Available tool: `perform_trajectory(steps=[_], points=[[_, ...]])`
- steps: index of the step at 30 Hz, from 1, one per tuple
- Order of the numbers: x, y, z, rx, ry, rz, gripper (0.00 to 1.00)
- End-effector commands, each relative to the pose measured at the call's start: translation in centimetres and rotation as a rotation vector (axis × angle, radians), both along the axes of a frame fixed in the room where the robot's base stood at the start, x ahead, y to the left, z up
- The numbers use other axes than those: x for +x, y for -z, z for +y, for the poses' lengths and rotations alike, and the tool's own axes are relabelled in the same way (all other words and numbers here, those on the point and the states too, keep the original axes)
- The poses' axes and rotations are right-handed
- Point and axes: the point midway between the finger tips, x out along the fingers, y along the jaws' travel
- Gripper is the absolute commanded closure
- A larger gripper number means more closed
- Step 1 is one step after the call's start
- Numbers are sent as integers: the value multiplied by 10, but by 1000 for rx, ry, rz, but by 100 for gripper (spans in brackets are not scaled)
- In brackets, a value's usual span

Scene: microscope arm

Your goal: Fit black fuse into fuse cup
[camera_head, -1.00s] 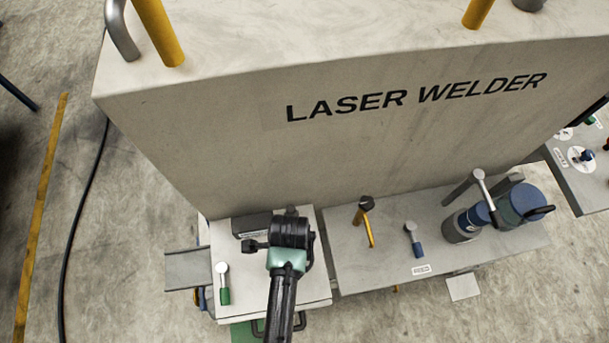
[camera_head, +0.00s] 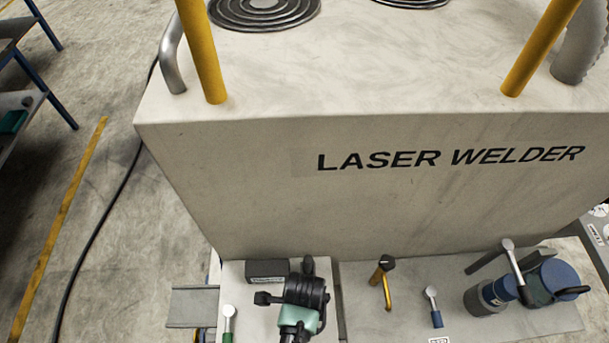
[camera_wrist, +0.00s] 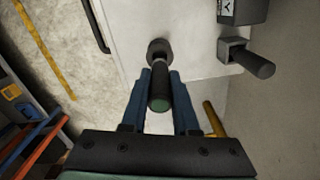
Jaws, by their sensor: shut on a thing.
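In the wrist view, my gripper (camera_wrist: 160,88) is shut on the black fuse (camera_wrist: 157,84), a dark cylinder with a green end facing the camera. A dark round cup (camera_wrist: 157,45), which looks like the fuse cup, stands on the pale surface at the fuse's far end. The two overlap in this view. I cannot tell whether the fuse is in the cup, touching it or just above it. In the head view, my gripper's body hides the fuse, the fingers and the round cup.
A grey square holder (camera_wrist: 231,47) with a black cylinder (camera_wrist: 252,63) in it stands to the right, near a labelled dark box (camera_head: 267,272). A green-handled tool (camera_head: 228,325) lies left of my arm. The laser welder's wall (camera_head: 350,200) rises behind; a yellow-handled piece (camera_head: 384,283) stands right.

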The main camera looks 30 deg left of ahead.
Motion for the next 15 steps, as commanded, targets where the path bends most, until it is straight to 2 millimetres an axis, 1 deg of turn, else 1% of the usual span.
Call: perform_trajectory(steps=[1,6,10,15], points=[[0,9,0,0,0,0,100],[0,22,0,0,0,1,100],[0,26,0,0,0,0,100],[0,26,0,0,0,0,100]])
